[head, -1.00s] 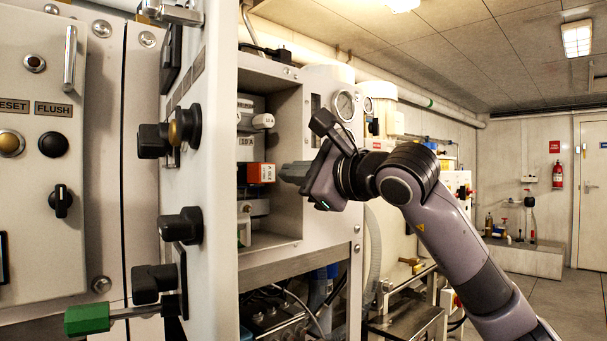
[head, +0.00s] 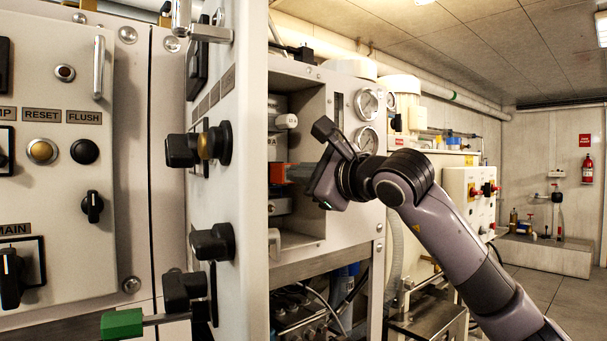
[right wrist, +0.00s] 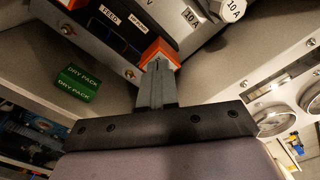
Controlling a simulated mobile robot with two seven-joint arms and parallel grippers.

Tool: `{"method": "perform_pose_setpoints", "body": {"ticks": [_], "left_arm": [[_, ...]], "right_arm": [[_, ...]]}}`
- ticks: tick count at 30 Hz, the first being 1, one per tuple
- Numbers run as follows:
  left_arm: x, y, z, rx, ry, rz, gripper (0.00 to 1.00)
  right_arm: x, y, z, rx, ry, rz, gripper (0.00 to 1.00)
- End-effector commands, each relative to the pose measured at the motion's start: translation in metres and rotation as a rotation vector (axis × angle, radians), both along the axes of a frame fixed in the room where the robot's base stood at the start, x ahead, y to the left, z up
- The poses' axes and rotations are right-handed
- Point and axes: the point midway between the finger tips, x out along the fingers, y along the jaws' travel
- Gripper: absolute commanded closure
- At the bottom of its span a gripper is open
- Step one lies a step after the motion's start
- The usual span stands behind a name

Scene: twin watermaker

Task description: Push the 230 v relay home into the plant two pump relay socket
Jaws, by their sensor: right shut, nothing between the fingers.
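The orange relay (head: 279,172) sits in the open cabinet bay, partly hidden behind the panel edge in the head view. It also shows in the right wrist view (right wrist: 158,51), at a grey rail with several labels. The socket behind the relay is hidden, so I cannot tell how deep it sits. My right gripper (head: 291,173) is shut and empty, pointing left into the bay. Its fingertips (right wrist: 157,68) are at the relay's front face and seem to touch it. My left gripper is in neither view.
The open panel door (head: 240,240) with black knobs stands close on the left of the bay. Pressure gauges (head: 367,103) are on the cabinet face right of the bay. A green dry pack (right wrist: 77,82) lies in the bay. The floor at the right is clear.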

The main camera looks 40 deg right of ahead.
Motion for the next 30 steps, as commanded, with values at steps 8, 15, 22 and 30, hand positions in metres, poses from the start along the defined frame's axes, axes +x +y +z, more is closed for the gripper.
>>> {"method": "perform_pose_setpoints", "body": {"ticks": [8,15,22,30], "left_arm": [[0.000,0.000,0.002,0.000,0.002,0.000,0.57],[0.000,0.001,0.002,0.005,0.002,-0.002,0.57],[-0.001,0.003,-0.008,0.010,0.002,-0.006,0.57],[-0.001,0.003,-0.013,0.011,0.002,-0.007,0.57]], "right_arm": [[0.006,0.000,0.000,0.000,0.001,0.000,1.00],[0.008,0.000,-0.001,0.000,0.001,0.000,1.00],[-0.008,-0.001,-0.002,-0.001,-0.002,-0.001,1.00],[-0.025,-0.002,0.000,0.000,-0.001,-0.001,1.00]]}}
